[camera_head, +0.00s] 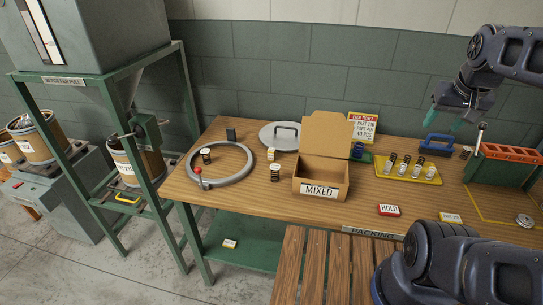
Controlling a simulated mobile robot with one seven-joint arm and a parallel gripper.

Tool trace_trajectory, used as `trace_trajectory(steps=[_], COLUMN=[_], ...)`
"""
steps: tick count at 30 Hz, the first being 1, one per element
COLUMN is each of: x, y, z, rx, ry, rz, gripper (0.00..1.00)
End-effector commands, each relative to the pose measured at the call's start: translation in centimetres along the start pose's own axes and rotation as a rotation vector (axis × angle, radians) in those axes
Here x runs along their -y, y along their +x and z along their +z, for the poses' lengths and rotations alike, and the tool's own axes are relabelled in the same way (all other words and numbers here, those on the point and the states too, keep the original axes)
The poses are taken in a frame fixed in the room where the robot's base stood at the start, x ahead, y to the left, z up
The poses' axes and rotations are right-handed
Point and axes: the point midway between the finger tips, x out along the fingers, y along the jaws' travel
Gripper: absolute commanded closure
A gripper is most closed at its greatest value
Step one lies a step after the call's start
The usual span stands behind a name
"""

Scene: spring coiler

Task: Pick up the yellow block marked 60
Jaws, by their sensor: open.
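An open cardboard box (320,192) labelled MIXED stands mid-bench. A grey ring with a red-knobbed lever (220,182) lies left of it. A yellow tray (408,170) holds several springs. A green rack (503,172) stands at right.

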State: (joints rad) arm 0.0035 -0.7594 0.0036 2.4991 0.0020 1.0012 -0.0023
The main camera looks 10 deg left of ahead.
Motion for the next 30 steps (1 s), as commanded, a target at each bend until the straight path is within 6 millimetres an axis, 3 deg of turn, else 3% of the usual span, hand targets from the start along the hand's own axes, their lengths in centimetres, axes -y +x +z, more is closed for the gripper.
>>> trace_trajectory(steps=[3,11,16,23,30], x=[0.0,1.1,2.3,5.4,10.0], y=[-3.0,-3.4,-3.7,-3.4,-2.4], z=[-1.3,-4.5,-7.4,-12.8,-18.1], rx=[-0.005,0.055,0.110,0.212,0.303], ry=[0.000,0.106,0.209,0.394,0.589], rz=[0.000,-0.034,-0.049,-0.038,0.028], gripper=[0.47,0.47,0.47,0.47,0.47])
